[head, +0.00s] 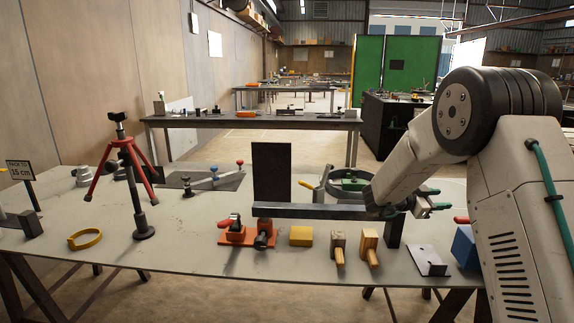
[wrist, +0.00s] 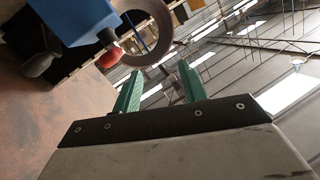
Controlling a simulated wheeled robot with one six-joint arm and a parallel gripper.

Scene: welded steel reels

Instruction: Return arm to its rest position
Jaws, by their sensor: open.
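My arm reaches in from the right in the head view, bent at the elbow, with the forearm sloping down to the left over the right part of the workbench (head: 190,262). My gripper (head: 434,200) is low, near the right end of a long grey bar, and its green fingers are partly visible. In the wrist view the two green fingers of my gripper (wrist: 160,84) stand apart with nothing between them. The wrist view is tilted and looks past the fingers towards the roof.
A red tripod (head: 124,150), orange clamp (head: 236,236), yellow block (head: 301,236), upright dark plate (head: 271,172) and grey bar (head: 310,210) stand on the bench. A blue object (head: 466,246) is close to my arm. Free space lies above the bench's left half.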

